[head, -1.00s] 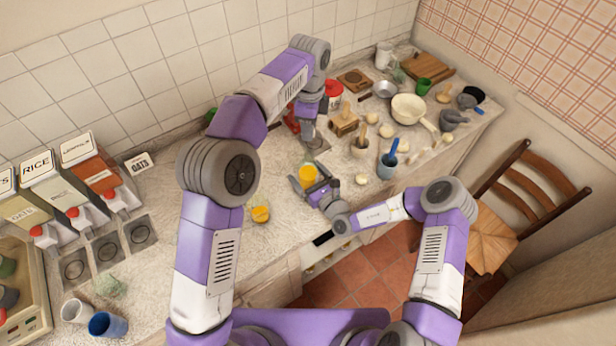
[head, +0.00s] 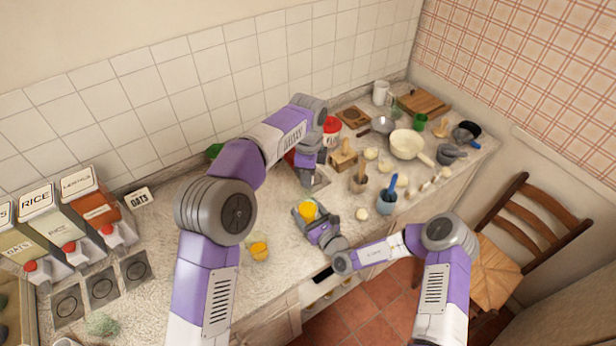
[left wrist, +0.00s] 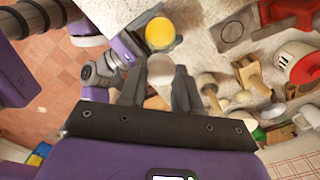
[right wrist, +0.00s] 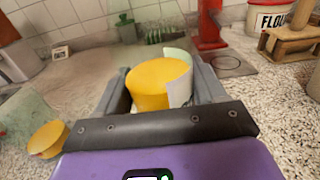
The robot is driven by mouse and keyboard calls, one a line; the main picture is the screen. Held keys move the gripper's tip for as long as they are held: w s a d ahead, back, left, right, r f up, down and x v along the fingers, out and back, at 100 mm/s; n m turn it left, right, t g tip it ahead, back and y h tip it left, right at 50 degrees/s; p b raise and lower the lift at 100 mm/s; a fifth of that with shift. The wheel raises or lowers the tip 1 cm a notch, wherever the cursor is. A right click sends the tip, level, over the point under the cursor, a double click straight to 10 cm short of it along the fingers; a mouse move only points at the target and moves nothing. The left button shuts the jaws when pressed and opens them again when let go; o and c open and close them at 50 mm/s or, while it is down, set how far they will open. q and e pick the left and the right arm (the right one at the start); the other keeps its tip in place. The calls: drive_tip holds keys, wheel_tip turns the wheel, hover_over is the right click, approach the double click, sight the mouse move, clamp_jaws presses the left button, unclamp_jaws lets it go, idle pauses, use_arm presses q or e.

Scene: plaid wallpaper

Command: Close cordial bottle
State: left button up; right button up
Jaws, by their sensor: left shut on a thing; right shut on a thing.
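My right gripper (head: 308,217) is shut around a yellow cylindrical vessel (right wrist: 148,86), seemingly the cordial bottle, which stands between its fingers with a pale curved strip at its right side. Its round yellow top also shows in the left wrist view (left wrist: 161,33), just beyond my left fingers. My left gripper (left wrist: 160,80) is shut on a small pale round piece (left wrist: 159,70), seemingly the cap. In the head view my left gripper (head: 311,181) is behind the yellow vessel, apart from it. The held piece cannot be made out there.
A second yellow-topped, clear-sided container (head: 259,251) stands on the counter left of my right gripper. A red-lidded flour jar (head: 331,131), a wooden press (head: 344,161) and a blue-grey cup (head: 387,202) stand to the right. The counter left of the grippers is mostly clear.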

use_arm(q)
drive_tip(key=shift+f, duration=0.4)
drive_tip(key=shift+f, duration=0.1)
drive_tip(key=shift+f, duration=0.8)
drive_tip(key=shift+f, duration=0.55)
drive_tip(key=m, duration=0.5)
drive_tip(key=shift+m, duration=0.3)
drive_tip(key=m, duration=1.2)
drive_tip(key=shift+f, duration=0.1)
drive_tip(key=m, duration=0.5)
